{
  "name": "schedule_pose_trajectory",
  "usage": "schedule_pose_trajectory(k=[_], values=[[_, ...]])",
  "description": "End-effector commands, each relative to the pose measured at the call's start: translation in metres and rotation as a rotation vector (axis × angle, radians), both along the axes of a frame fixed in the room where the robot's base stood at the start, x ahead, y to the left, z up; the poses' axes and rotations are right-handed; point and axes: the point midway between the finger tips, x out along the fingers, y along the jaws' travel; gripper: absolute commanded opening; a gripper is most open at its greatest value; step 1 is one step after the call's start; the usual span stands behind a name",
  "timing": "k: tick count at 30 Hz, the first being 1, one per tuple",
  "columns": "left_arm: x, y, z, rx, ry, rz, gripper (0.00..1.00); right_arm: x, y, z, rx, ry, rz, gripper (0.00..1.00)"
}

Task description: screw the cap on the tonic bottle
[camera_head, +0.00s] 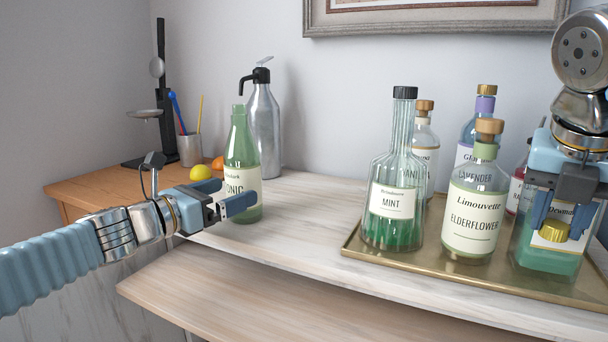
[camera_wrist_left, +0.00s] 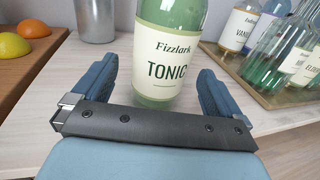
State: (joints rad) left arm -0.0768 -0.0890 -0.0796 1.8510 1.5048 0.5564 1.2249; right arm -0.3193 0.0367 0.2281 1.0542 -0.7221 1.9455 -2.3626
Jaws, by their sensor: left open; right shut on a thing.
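The green tonic bottle (camera_head: 241,150) stands upright on the counter with its neck open and no cap on it. My left gripper (camera_head: 236,193) is open at the bottle's lower body. In the left wrist view the bottle (camera_wrist_left: 170,45) shows between the two spread fingers, with a gap on each side. My right gripper (camera_head: 560,222) is shut on the gold cap (camera_head: 555,231). It holds the cap in front of a green-filled bottle at the right, well away from the tonic bottle.
A brass tray (camera_head: 440,272) at the right carries several bottles, including the mint bottle (camera_head: 393,205) and the elderflower bottle (camera_head: 472,220). A steel pump bottle (camera_head: 263,125), a lemon (camera_head: 200,173) and a pen cup (camera_head: 190,150) stand behind. The counter between tonic bottle and tray is clear.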

Motion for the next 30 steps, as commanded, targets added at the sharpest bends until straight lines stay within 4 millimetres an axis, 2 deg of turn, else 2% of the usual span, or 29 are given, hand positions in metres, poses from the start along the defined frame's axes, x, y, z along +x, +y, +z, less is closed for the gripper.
schedule_pose_trajectory(k=[4,14,21,24,30], values=[[0.009,-0.006,0.000,0.000,0.000,-0.001,1.00,0.000,0.000,0.001,0.000,0.000,0.000,0.06],[0.011,-0.008,0.001,0.000,0.000,-0.001,1.00,0.000,0.000,0.002,0.000,0.000,0.000,0.06],[0.037,-0.027,0.012,0.001,0.001,-0.002,1.00,0.000,0.000,0.012,0.000,0.000,0.000,0.06],[0.047,-0.033,0.010,0.000,0.000,-0.002,1.00,0.000,0.000,0.011,0.000,0.000,0.000,0.06],[0.052,-0.037,0.010,0.000,0.000,-0.001,1.00,0.000,0.000,0.011,0.000,0.000,0.000,0.06]])
